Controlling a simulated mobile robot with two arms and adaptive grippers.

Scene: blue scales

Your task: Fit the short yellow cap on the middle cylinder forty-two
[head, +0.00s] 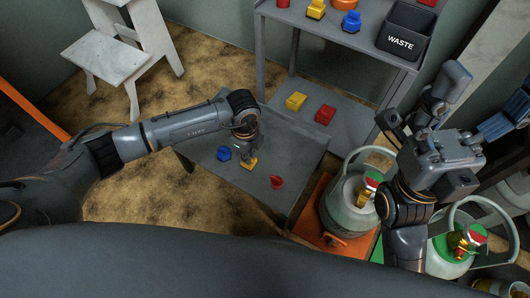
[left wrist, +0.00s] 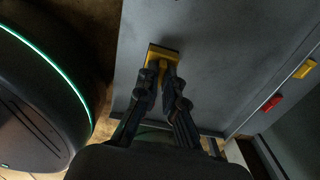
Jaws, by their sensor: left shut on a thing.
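My left gripper (head: 246,155) is shut on a yellow cap (head: 249,164) at the low grey table. In the left wrist view, the fingers (left wrist: 160,68) close around the yellow cap (left wrist: 163,52), which is at the tabletop; I cannot tell whether it is lifted. One grey cylinder (head: 345,212) stands on an orange base, with a brass valve and red-topped fitting. Another cylinder (head: 447,262) stands to its right by a green base, partly behind my right arm. Their numbers are not readable.
Yellow (head: 296,101) and red (head: 325,115) pieces lie on the lower shelf. The upper shelf holds more pieces and a waste bin (head: 404,35). A white step stool (head: 105,55) stands left.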

